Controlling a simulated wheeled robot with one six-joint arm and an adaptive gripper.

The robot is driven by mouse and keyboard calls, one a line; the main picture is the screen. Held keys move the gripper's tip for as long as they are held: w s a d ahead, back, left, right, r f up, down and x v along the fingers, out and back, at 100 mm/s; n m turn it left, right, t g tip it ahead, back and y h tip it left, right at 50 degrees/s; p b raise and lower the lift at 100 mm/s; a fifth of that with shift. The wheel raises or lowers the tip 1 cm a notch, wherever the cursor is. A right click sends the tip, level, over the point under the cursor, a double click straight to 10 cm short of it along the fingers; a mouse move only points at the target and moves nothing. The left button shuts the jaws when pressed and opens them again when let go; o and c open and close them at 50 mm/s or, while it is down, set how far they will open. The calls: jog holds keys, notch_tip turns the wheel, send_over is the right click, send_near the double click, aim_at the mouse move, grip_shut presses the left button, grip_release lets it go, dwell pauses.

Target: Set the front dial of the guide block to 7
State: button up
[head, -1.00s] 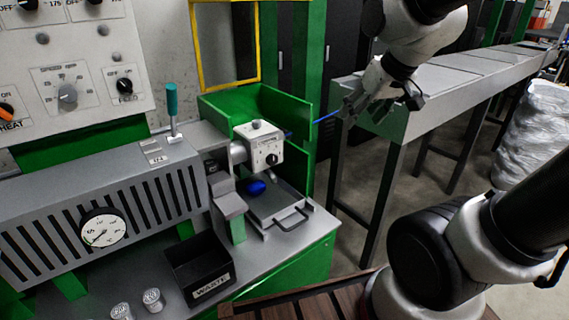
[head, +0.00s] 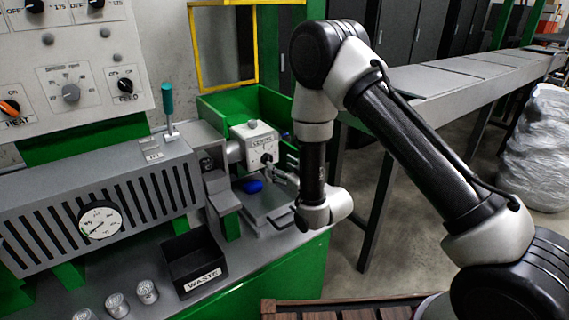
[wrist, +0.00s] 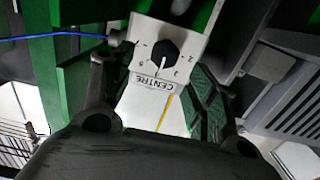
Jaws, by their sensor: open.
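The guide block (head: 250,146) is a white box at the end of the machine, with a dark round front dial (head: 266,158). In the wrist view the block (wrist: 183,107) appears upside down, with a "CENTRE" label under the black dial (wrist: 163,46). The dial's white pointer line points down in that picture, towards the label side; the small numerals around it are hard to read. My gripper (wrist: 158,70) is open, its fingers at either side of the block face below the dial in the picture. In the head view my gripper (head: 287,176) is partly hidden by my arm.
A blue cable (wrist: 50,36) runs at the left of the wrist view. A blue lump (head: 252,186) lies below the block, near a metal tray (head: 262,203). A green bin (head: 262,103) stands behind, a black waste box (head: 195,262) in front. Open floor lies to the right.

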aim_at(266, 159)
jog(key=x, duration=0.7)
jog(key=shift+s+a+f+y, duration=0.2)
jog(key=shift+s+f+y, duration=0.1)
jog(key=shift+f, duration=0.1)
jog(key=c, duration=1)
